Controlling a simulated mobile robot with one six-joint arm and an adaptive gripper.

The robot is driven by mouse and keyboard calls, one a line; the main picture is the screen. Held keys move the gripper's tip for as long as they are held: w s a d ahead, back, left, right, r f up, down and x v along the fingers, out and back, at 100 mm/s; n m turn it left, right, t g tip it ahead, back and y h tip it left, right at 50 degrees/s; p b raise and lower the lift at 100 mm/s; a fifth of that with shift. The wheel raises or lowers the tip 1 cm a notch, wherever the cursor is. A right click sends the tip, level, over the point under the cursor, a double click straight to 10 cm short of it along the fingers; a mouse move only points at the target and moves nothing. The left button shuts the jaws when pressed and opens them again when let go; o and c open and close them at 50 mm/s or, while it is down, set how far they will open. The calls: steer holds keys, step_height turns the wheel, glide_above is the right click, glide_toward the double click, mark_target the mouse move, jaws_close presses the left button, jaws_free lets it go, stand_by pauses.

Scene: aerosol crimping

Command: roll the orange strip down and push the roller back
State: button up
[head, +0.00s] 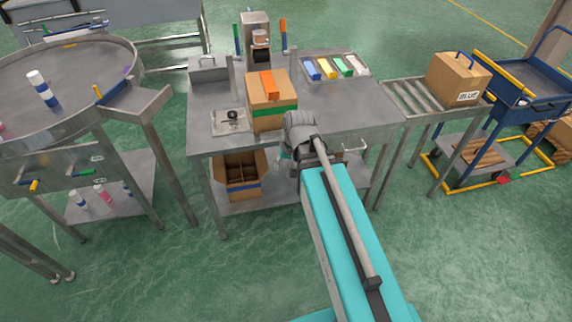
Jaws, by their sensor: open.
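A cardboard box (259,89) with a green band (274,111) around its side stands on the grey workbench. A short orange strip (269,84) lies across the middle of its top. Whether the strip's end is stuck down is too small to tell. A small dark tool (233,115), possibly the roller, rests on a light plate left of the box. My arm reaches up to the bench's front edge, its grey joint close to the box's lower right corner in the picture.
A tray (307,72) of coloured blocks lies at the bench's back right. A small machine (256,32) stands at the back, between green and orange uprights. A round table (125,62) is left; a roller conveyor (392,90) with another carton (447,75) is right. The bench's right half is largely clear.

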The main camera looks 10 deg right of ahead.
steer(key=shift+s+d, duration=0.1)
stand_by(0.3)
steer(key=shift+n+g+h, duration=0.5)
steer(key=shift+g+h, duration=0.3)
steer(key=shift+h, duration=0.1)
steer(key=s, duration=0.1)
steer(key=s+d, duration=0.1)
steer(key=s, duration=0.1)
steer(key=s+d, duration=0.1)
steer(key=shift+s+f, duration=0.25)
steer(key=shift+s, duration=0.15)
